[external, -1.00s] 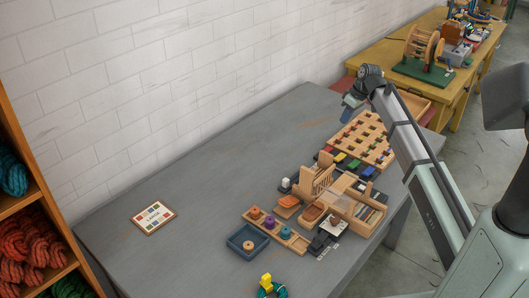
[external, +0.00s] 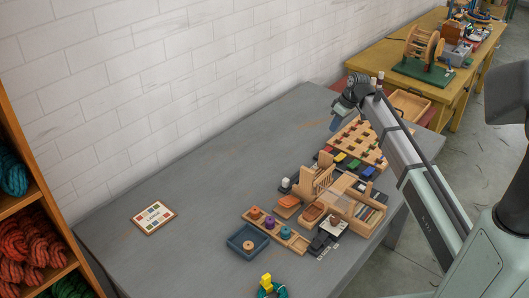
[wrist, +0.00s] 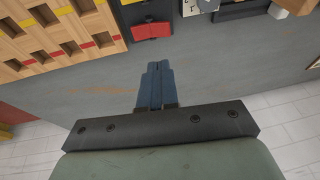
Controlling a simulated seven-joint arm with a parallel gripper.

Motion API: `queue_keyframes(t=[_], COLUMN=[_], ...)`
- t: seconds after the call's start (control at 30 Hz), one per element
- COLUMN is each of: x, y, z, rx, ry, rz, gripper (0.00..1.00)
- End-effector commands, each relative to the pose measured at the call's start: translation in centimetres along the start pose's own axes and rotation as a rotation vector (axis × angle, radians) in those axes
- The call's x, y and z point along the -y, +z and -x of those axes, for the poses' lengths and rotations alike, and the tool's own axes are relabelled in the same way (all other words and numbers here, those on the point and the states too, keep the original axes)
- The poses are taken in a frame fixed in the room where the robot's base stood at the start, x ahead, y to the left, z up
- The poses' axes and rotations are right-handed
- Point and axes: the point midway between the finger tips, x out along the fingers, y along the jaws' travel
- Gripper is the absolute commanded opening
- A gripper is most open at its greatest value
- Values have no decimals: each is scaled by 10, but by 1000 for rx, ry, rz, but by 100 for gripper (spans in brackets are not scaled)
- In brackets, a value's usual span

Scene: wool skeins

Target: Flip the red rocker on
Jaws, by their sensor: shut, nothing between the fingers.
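The red rocker (wrist: 152,31) shows at the top middle of the wrist view, in a dark housing. Whether it is on or off cannot be told. In the external view the red rocker (external: 326,149) is a small patch at the left end of a row of coloured rockers. My gripper (wrist: 155,65) is shut and empty, its blue fingers together. In the wrist view its tips lie just below the red rocker, apart from it in the picture. In the external view my gripper (external: 334,126) is above the grey table, beside the wooden slotted board.
The wooden slotted board (wrist: 50,42) is left of the fingers. A yellow part (wrist: 130,2) lies beyond the red rocker. Wooden holders (external: 318,182) and a blue tray (external: 247,243) stand nearer the front. The grey table (external: 235,160) is clear towards the wall.

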Motion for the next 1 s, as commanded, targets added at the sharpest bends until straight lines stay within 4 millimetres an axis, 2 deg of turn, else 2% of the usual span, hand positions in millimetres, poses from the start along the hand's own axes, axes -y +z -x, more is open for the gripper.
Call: queue_keyframes(t=[0.2, 0.5, 0.7, 1.0], x=[0, 5, 8, 8], y=[0, 8, 10, 11], z=[-40, -81, -94, -96], rx=[2, 2, 0, 0], ry=[-1, -1, 0, 0], rz=[0, 0, 0, 0], gripper=[0, 0, 0, 0])
